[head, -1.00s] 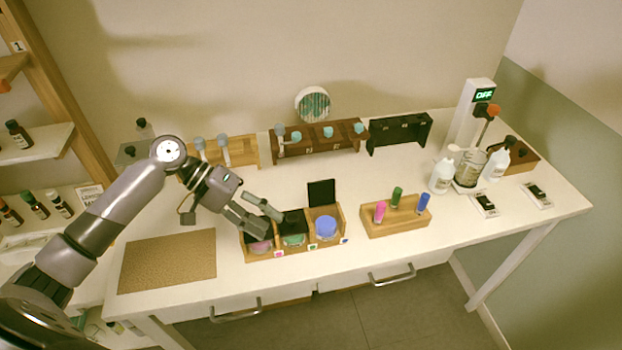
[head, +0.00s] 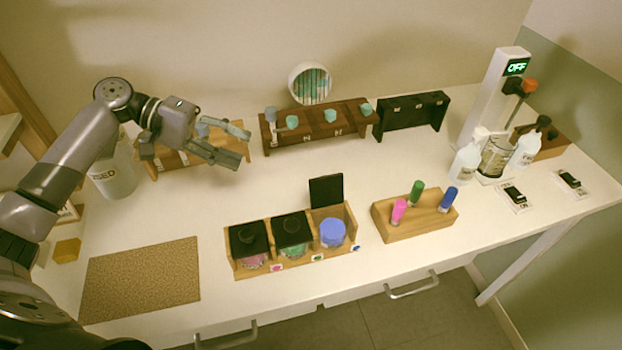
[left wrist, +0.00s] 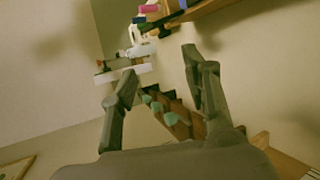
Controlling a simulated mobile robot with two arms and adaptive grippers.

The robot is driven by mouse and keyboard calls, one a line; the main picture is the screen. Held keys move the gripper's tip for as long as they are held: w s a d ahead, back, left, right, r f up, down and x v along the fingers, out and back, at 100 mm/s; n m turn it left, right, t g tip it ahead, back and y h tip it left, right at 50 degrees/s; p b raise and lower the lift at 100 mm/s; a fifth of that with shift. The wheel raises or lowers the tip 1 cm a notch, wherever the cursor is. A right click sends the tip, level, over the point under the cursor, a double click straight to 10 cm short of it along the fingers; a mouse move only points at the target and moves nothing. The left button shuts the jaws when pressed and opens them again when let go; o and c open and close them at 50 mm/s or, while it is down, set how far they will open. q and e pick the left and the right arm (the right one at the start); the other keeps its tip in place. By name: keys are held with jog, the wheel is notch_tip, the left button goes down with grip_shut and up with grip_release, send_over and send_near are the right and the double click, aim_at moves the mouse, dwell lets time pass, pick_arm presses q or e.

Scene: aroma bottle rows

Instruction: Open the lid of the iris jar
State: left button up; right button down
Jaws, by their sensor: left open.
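A wooden box (head: 296,262) near the table's front edge has three compartments. I cannot read which jar is iris. My left gripper (head: 240,147) is open and empty, behind and above the box, near the back-left wooden rack. Its spread fingers also show in the left wrist view (left wrist: 157,80).
A block (head: 415,216) with pink, green and blue sticks stands right of the box. A dark-brown rack (head: 318,124) and black rack (head: 411,112) stand at the back. White bottles and a stand with an OFF display (head: 516,67) are at right. A cork mat (head: 140,280) lies front left.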

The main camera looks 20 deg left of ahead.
aim_at(314, 179)
pick_arm(q)
jog(key=f+p+x, duration=0.1)
jog(key=p+x, duration=0.3)
jog(key=x, duration=1.3)
jog(key=shift+w, duration=0.3)
jog(key=shift+f, duration=0.1)
jog(key=shift+c, duration=1.2)
grip_shut()
